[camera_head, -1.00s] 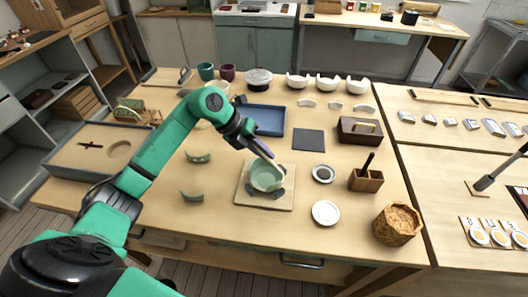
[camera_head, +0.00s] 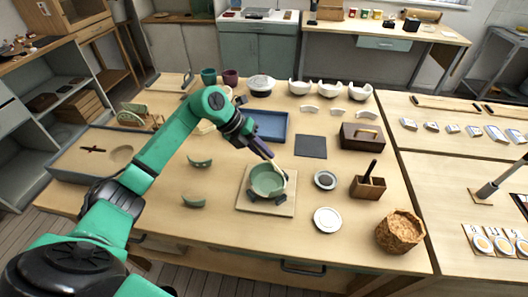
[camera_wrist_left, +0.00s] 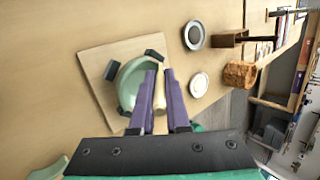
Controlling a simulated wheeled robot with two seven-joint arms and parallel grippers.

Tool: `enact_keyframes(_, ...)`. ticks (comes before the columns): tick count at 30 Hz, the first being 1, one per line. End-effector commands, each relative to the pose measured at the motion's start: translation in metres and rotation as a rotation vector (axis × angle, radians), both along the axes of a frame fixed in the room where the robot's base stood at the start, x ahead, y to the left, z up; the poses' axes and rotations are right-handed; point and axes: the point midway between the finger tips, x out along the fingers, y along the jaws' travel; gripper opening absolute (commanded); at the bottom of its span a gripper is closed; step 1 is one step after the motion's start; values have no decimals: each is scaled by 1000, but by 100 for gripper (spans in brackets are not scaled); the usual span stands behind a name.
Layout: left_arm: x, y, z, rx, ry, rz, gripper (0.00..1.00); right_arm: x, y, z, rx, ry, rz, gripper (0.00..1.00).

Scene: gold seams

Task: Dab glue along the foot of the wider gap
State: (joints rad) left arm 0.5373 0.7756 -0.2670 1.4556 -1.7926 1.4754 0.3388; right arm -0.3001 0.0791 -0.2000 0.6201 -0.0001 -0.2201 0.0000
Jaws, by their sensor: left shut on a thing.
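A pale green bowl (camera_head: 267,182) sits on a square wooden board (camera_head: 246,204) between dark blocks (camera_head: 281,199). It also shows in the left wrist view (camera_wrist_left: 130,86). My left gripper (camera_head: 266,152) is above the bowl's far right rim, shut on a thin tan stick (camera_wrist_left: 160,93), probably the glue applicator. The stick points down towards the bowl's right side; I cannot tell whether it touches. The fingers hide part of the bowl, and its gaps cannot be made out. Two curved green shards, one farther (camera_head: 200,161) and one nearer (camera_head: 194,202), lie left of the board. My right gripper is not in view.
Right of the board are a dark-centred dish (camera_head: 325,180), a white dish (camera_head: 327,220), a wooden holder (camera_head: 368,188) and a rough brown container (camera_head: 400,232). Behind are a blue tray (camera_head: 270,126) and a dark mat (camera_head: 311,146). The table's front left is clear.

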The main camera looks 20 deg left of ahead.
Motion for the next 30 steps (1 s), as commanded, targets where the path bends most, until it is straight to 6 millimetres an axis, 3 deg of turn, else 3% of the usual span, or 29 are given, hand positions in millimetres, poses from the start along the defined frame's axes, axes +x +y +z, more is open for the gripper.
enact_keyframes(30,0,0,2,0,1,1,0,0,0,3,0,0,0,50)
